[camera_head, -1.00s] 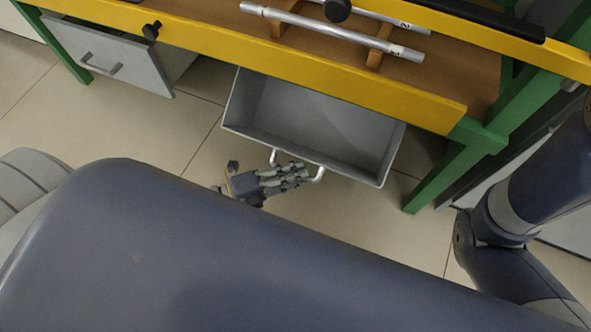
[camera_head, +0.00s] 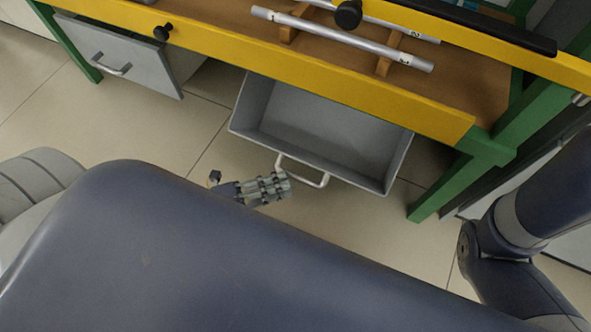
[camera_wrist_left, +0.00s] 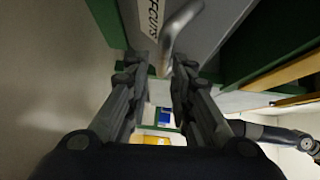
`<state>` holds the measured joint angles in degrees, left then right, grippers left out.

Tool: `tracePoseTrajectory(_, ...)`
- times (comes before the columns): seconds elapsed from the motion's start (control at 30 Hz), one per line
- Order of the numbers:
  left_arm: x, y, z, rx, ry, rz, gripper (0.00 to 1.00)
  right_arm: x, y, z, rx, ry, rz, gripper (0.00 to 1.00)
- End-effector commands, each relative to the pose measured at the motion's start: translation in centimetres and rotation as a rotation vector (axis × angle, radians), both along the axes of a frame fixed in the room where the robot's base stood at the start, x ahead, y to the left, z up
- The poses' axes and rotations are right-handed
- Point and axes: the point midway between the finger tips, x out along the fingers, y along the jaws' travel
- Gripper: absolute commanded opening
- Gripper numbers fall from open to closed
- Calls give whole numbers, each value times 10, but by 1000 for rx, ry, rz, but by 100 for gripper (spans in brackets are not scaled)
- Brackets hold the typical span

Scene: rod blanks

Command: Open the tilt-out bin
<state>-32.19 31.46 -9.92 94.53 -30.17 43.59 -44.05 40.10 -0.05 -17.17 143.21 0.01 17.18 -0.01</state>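The grey tilt-out bin (camera_head: 330,128) hangs under the workbench, tipped outward with its inside showing. Its pale bar handle (camera_head: 318,184) is on the front. In the left wrist view, the bin front (camera_wrist_left: 205,28) carries partly visible lettering ending in "FFCUTS", and the handle (camera_wrist_left: 176,38) shows just beyond the fingertips. My left gripper (camera_head: 284,184) is beside the left end of the handle. In the wrist view its two fingers (camera_wrist_left: 157,72) are apart with nothing held between them. My right gripper is out of view.
A closed-looking grey unit with a handle (camera_head: 122,58) is under the bench at left. The yellow-edged bench (camera_head: 330,73) holds metal rods (camera_head: 345,40) on wooden supports. Green legs (camera_head: 445,185) stand at right. Tiled floor (camera_head: 370,225) is clear below the bin.

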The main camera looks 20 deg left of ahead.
Motion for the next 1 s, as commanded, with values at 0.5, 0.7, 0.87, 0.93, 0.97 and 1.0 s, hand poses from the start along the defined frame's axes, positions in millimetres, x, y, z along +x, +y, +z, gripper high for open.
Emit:
tracePoseTrajectory(0.5, -41, 44, 3, 0, 0, -1, 21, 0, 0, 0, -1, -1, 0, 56)
tracePoseTrajectory(0.7, -41, 44, 3, 0, 0, -1, 21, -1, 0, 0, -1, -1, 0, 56)
tracePoseTrajectory(0.87, -41, 44, 3, 0, 0, 0, 21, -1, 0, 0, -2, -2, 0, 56)
tracePoseTrajectory(0.93, -41, 44, 3, 0, 0, 0, 21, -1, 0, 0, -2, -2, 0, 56)
tracePoseTrajectory(0.97, -41, 44, 3, 0, 0, 0, 21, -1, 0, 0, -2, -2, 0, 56)
tracePoseTrajectory(1.0, -41, 44, 4, 0, 0, 0, 21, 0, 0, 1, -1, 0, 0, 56)
